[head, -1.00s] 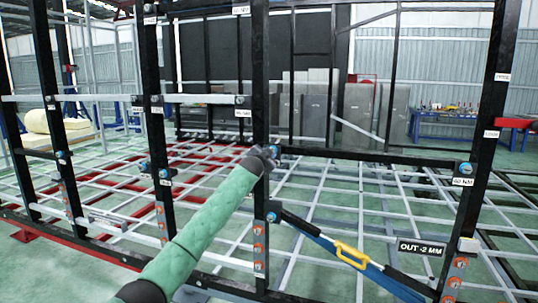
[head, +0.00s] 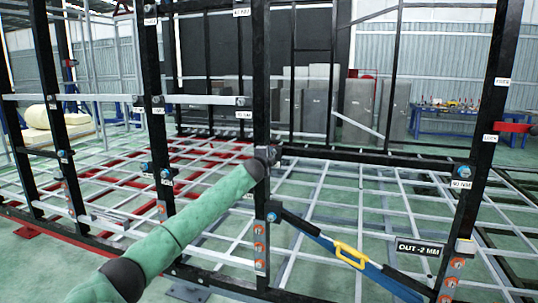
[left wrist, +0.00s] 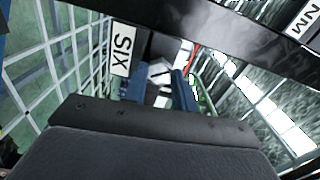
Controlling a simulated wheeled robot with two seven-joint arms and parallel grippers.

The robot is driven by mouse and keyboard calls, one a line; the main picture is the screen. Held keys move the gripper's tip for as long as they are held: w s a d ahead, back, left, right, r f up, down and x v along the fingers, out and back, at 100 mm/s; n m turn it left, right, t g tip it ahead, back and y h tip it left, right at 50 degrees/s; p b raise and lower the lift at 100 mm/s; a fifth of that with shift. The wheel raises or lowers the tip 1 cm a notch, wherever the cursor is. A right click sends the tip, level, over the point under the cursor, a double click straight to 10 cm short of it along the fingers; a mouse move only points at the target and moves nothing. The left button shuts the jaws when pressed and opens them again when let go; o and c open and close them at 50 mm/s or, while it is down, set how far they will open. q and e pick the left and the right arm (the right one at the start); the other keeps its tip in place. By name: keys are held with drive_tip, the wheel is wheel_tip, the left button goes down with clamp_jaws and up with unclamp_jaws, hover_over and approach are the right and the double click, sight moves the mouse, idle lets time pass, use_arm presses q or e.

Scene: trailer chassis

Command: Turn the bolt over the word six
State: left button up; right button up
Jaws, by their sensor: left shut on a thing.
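My left gripper (head: 268,154) is at the middle black post (head: 262,85), where a crossbar meets it, at the end of my green-sleeved arm. It is shut on the bolt there, and hides most of that bolt in the head view. In the left wrist view, a white label reading SIX (left wrist: 122,49) sits on the dark frame, just beside my gripper (left wrist: 160,92). Blue and pale metal parts show between and around the fingertips, too small to tell apart. My right gripper is not in view.
Other blue bolts sit on the frame, such as one at the right post (head: 463,171) and one lower on the middle post (head: 272,216). An OUT -2 MM sign (head: 419,248) hangs at the right.

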use_arm(q)
drive_tip(key=shift+s+d+f+m, duration=0.1)
drive_tip(key=shift+d+f+m, duration=0.15)
drive_tip(key=shift+m, duration=0.15)
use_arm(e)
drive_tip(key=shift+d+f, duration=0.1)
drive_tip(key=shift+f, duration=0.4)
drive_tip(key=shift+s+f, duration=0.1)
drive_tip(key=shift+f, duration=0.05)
use_arm(q)
drive_tip(key=o, duration=1)
drive_tip(key=shift+r, duration=0.1)
drive_tip(key=shift+a, duration=0.15)
